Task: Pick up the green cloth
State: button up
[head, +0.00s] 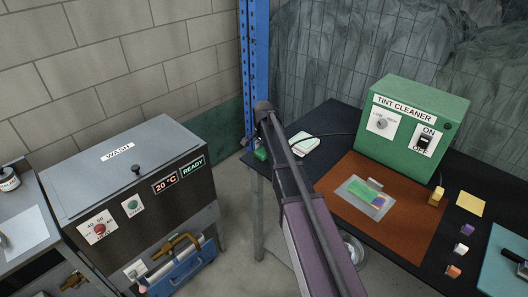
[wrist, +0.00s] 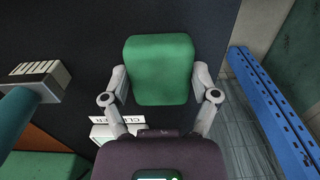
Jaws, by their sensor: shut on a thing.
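The green cloth (wrist: 160,70) looks like a thick, rounded green pad in the wrist view. My gripper (wrist: 161,82) has one finger against its left side and one against its right side, shut on it. The dark table top (wrist: 75,30) shows behind the cloth. In the head view, a small green piece that looks like the cloth (head: 261,154) shows at the table's left corner, beside the blue post. My arm runs up to there and hides part of that area; the fingers are not clear in that view.
A blue post (head: 246,75) stands close by and also shows in the wrist view (wrist: 268,110). A white folded item (head: 304,143) lies nearby. The green tint cleaner box (head: 405,150) and brown mat (head: 340,172) lie to the right. The wash machine (head: 125,185) stands left, across open floor.

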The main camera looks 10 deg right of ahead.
aim_at(263, 151)
jog(key=shift+r+p, duration=1.6)
jog(key=shift+r, duration=0.1)
jog(key=shift+s+r+p, duration=0.1)
jog(key=shift+r+p, duration=0.2)
jog(key=s+d, duration=0.1)
jog(key=s, duration=1.4)
jog(key=shift+s+d+r+p, duration=0.35)
jog(key=shift+d+r+p, duration=0.05)
jog(key=shift+r+p, duration=0.05)
jog(key=o, duration=0.4)
jog(key=c, duration=0.4)
jog(key=shift+s, duration=0.1)
